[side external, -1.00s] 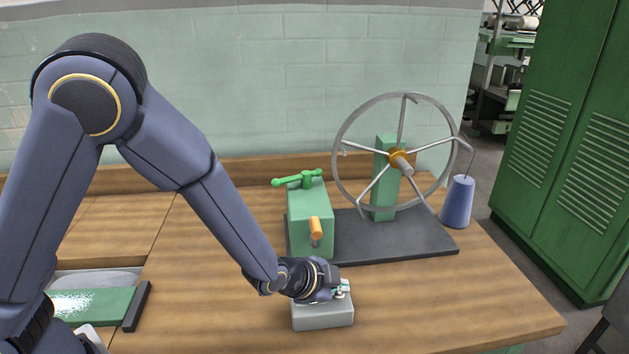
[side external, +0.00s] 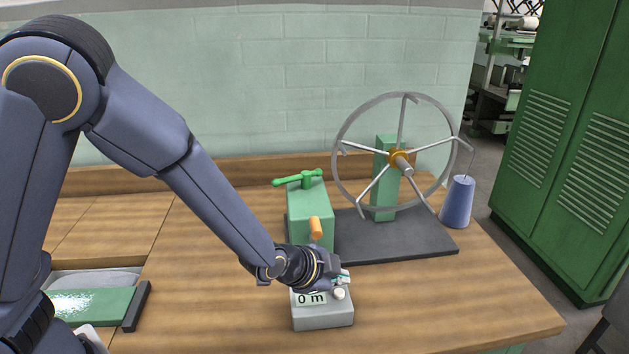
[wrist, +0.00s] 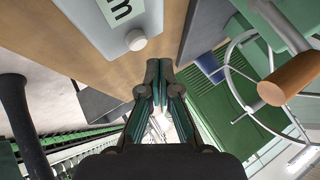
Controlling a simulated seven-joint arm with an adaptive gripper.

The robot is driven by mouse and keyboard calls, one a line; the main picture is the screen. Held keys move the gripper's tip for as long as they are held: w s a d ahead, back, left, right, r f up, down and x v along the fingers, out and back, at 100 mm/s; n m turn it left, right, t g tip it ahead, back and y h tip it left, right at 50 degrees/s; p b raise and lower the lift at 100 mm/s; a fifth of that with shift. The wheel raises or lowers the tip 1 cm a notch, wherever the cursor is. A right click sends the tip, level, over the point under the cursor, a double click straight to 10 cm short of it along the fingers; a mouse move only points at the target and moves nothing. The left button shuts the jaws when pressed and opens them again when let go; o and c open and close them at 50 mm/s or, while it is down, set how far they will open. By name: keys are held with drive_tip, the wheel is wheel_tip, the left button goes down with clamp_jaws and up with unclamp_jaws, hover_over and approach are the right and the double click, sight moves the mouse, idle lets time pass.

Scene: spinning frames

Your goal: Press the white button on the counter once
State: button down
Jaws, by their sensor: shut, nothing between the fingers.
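The counter is a small grey box (side external: 322,318) at the front of the bench in the side view. Its display (side external: 309,299) reads "0 m". The white button (side external: 339,293) stands on its top, right of the display. My gripper (side external: 344,277) is shut and empty, just behind and above the button; the side view shows a small gap between them. In the wrist view the white button (wrist: 137,41) and part of the box (wrist: 92,28) lie at the top, beyond and slightly left of my closed fingertips (wrist: 158,66).
Behind the counter, a dark base plate (side external: 420,243) carries a green block (side external: 310,218) with an orange handle (side external: 315,228) and a large spoked wheel (side external: 342,190). A blue cone (side external: 458,202) stands at the right. The bench is clear right of the counter.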

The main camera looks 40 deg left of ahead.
sight(335, 293)
drive_tip(key=shift+r, duration=2.15)
drive_tip(key=shift+s+a+r, duration=0.1)
drive_tip(key=shift+a+r, duration=0.05)
drive_tip(key=shift+r, duration=0.05)
drive_tip(key=s+a+r+n+g, duration=0.1)
drive_tip(key=s+a+r+n, duration=0.2)
drive_tip(key=s+a, duration=0.3)
drive_tip(key=s+a+r+n+g+y, duration=0.1)
drive_tip(key=s+a+r+n, duration=0.3)
drive_tip(key=s, duration=0.5)
drive_tip(key=s+a+r+n+g, duration=0.1)
drive_tip(key=s+a+r+n, duration=0.2)
drive_tip(key=s+a+r, duration=0.3)
drive_tip(key=shift+s+a+n, duration=0.4)
drive_tip(key=shift+s+a, duration=0.3)
drive_tip(key=shift+a, duration=0.55)
drive_tip(key=shift+r, duration=0.1)
